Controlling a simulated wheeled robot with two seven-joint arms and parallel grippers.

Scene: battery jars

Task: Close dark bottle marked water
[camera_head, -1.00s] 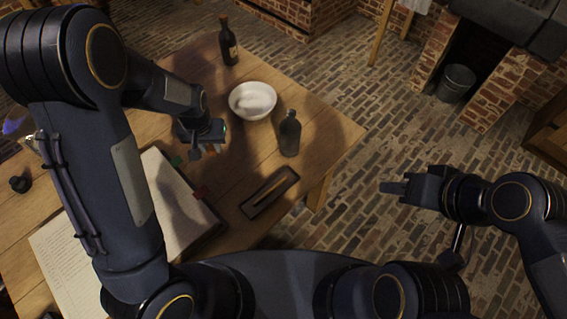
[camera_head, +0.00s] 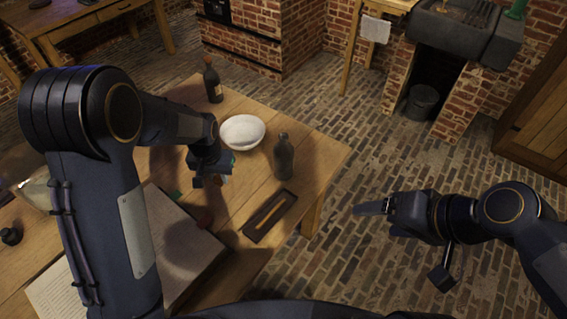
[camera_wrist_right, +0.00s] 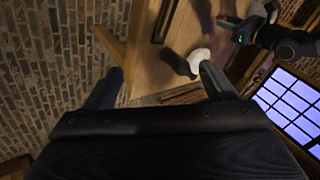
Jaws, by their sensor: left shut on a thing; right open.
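A dark bottle (camera_head: 283,158) stands upright near the right edge of the wooden table. It also shows in the right wrist view (camera_wrist_right: 177,63). Another dark bottle (camera_head: 213,84) with a pale label stands farther back. I cannot read a water marking on either. My left gripper (camera_head: 208,180) is over the table, left of the nearer bottle and apart from it. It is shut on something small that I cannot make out. My right gripper (camera_head: 366,208) is off the table's right side over the floor, open and empty; its spread fingers show in the right wrist view (camera_wrist_right: 160,70).
A white bowl (camera_head: 242,132) sits between the bottles. A dark narrow tray (camera_head: 259,229) holding a thin stick lies in front of the nearer bottle. The brick floor right of the table is clear.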

